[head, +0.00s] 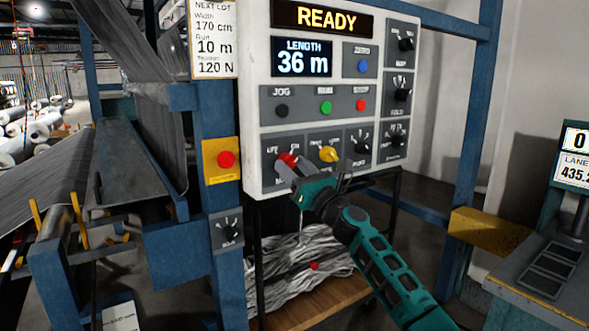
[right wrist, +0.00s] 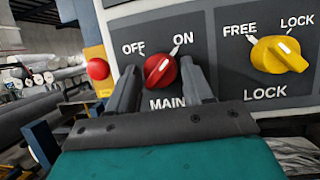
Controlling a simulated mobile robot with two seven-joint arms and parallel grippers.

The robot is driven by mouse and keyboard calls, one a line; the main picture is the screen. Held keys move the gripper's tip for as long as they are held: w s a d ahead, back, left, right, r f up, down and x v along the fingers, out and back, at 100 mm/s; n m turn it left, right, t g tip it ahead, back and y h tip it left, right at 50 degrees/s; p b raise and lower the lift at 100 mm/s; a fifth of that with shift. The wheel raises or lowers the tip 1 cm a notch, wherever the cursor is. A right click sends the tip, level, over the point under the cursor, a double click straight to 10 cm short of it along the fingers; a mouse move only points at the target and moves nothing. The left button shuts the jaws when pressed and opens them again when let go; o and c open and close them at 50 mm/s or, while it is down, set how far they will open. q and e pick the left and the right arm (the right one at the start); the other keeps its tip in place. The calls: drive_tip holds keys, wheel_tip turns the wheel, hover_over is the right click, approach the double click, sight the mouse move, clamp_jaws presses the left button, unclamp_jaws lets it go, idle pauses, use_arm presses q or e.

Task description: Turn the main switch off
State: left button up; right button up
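The main switch is a red knob (right wrist: 160,70) on the control panel, labelled MAIN, with OFF at its upper left and ON at its upper right. Its white mark slants to the upper right, toward ON. In the head view the red knob (head: 287,158) is partly hidden by my right gripper (head: 299,170). In the right wrist view my right gripper (right wrist: 160,83) is open, one finger on each side of the knob. A small gap seems to show beside each finger; contact is not clear. My left gripper is not in view.
A yellow LOCK knob (right wrist: 280,54) sits just right of the main switch. A red button on a yellow plate (head: 226,159) is to the left. The panel (head: 257,130) carries more buttons and knobs, and its display (head: 322,18) reads READY.

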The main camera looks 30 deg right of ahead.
drive_tip(key=c, duration=0.7)
drive_tip(key=shift+n+y, duration=0.3)
drive_tip(key=shift+n, duration=0.2)
drive_tip(key=n+g+y+b, duration=0.1)
drive_tip(key=n, duration=0.3)
drive_tip(key=n+g+y, duration=0.1)
drive_tip(key=n+y, duration=0.1)
drive_tip(key=n, duration=0.1)
drive_tip(key=shift+d+n+b, duration=0.2)
drive_tip(key=shift+n+b, duration=0.15)
drive_tip(key=shift+n, duration=0.05)
drive_tip(key=n, duration=0.1)
drive_tip(key=n+g+y, duration=0.1)
drive_tip(key=n, duration=0.2)
drive_tip(key=shift+d+r+g, duration=0.1)
drive_tip(key=shift+r+g, duration=0.15)
drive_tip(key=shift+g, duration=0.15)
drive_tip(key=shift+r+n+g+p, duration=0.15)
drive_tip(key=shift+n+g+p, duration=0.55)
drive_tip(key=shift+n, duration=1.4)
drive_tip(key=shift+r+n+g+p, duration=0.15)
drive_tip(key=shift+n+g+p, duration=0.55)
drive_tip(key=shift+n, duration=1.4)
